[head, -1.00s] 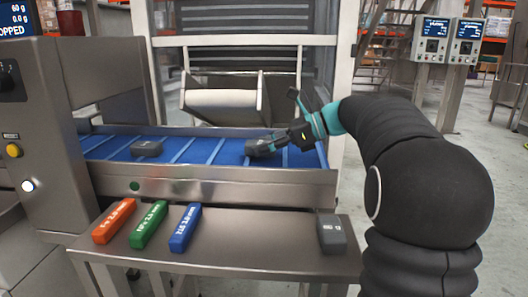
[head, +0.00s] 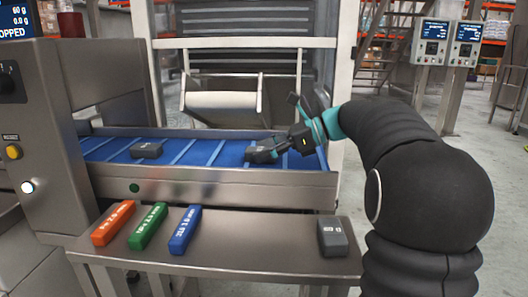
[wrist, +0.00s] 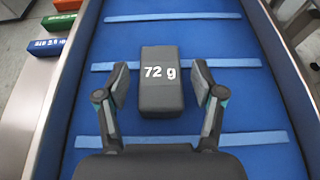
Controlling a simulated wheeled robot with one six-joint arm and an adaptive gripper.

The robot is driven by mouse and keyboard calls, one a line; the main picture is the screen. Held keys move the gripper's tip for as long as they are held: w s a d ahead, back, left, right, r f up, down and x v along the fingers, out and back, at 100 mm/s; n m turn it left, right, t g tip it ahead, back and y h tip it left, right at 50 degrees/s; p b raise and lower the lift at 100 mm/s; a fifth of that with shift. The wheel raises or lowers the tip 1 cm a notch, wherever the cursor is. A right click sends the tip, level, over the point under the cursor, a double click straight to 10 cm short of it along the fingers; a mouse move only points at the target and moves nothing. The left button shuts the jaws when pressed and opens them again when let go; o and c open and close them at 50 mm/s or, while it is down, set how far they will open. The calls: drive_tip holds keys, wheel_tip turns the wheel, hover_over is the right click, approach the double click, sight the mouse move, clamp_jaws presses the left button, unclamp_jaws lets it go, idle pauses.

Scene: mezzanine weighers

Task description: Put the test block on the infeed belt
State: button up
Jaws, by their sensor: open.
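A dark grey block marked "72 g" (wrist: 162,102) lies flat on the blue infeed belt (wrist: 230,130) in the wrist view. In the head view a dark block (head: 259,155) sits at the belt's right end, by my gripper (head: 272,149). In the wrist view my gripper (wrist: 160,72) is open, one finger on each side of the block, with a visible gap on both sides. A second dark block (head: 147,150) lies on the belt further left. A third dark block (head: 335,237) lies on the steel shelf (head: 265,240) in front.
Orange (head: 113,223), green (head: 148,226) and blue (head: 185,229) bars lie on the shelf's left. A steel machine housing (head: 55,130) stands at left. A metal rail edges the belt. White frame posts (head: 345,90) rise behind. The belt between the two blocks is clear.

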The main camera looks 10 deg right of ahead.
drive_tip(key=p+v, duration=0.2)
drive_tip(key=v, duration=1)
